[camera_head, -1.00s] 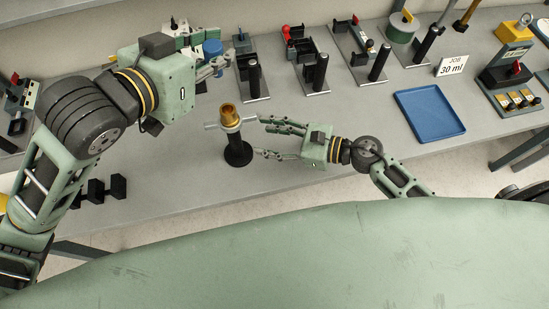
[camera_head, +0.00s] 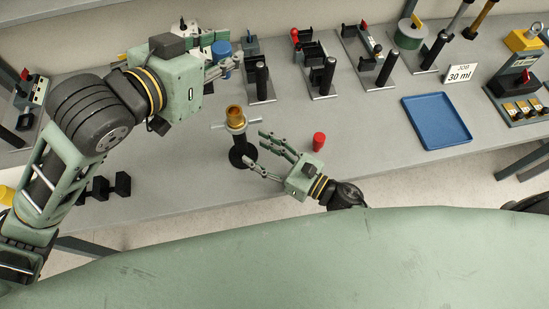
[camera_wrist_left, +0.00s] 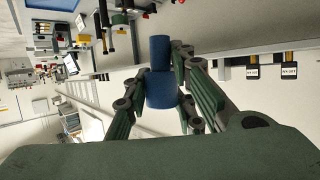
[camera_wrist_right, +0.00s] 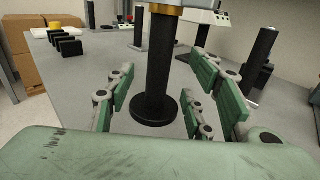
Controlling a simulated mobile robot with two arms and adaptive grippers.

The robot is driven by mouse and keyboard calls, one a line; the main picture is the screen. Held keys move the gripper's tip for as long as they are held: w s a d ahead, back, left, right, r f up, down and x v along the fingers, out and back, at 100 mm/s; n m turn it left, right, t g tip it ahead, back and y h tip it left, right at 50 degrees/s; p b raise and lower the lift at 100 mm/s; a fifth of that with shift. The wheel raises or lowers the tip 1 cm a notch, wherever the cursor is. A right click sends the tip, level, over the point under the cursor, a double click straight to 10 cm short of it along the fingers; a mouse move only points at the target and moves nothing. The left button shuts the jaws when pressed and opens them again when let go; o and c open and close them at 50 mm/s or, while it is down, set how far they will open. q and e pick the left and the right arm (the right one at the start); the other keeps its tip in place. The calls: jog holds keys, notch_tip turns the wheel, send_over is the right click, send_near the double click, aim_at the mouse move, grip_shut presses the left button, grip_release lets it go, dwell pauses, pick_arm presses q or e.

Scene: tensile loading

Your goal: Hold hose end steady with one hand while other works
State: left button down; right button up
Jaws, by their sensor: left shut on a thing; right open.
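A black post (camera_head: 240,150) with a round base stands on the bench, topped by a brass fitting (camera_head: 235,116) with a pale winged collar. I cannot make out which part is the hose end. My left gripper (camera_head: 222,66) is shut on a blue cylinder (camera_wrist_left: 161,90), held up behind and left of the post. My right gripper (camera_head: 255,148) is open and empty, low on the post's right side. In the right wrist view the post (camera_wrist_right: 158,70) stands ahead between the spread fingers; whether they touch it is unclear.
A red cylinder (camera_head: 318,141) stands right of my right gripper. A blue tray (camera_head: 437,121) lies further right, near a "30 ml" card (camera_head: 461,74). Several stands with black posts line the back. Small black blocks (camera_head: 102,187) sit at the front left.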

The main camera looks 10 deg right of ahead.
aim_at(246, 144)
jog(key=x, duration=0.6)
jog(key=shift+w+a, duration=0.15)
grip_shut()
dwell(0.4)
jog(key=shift+f, duration=0.1)
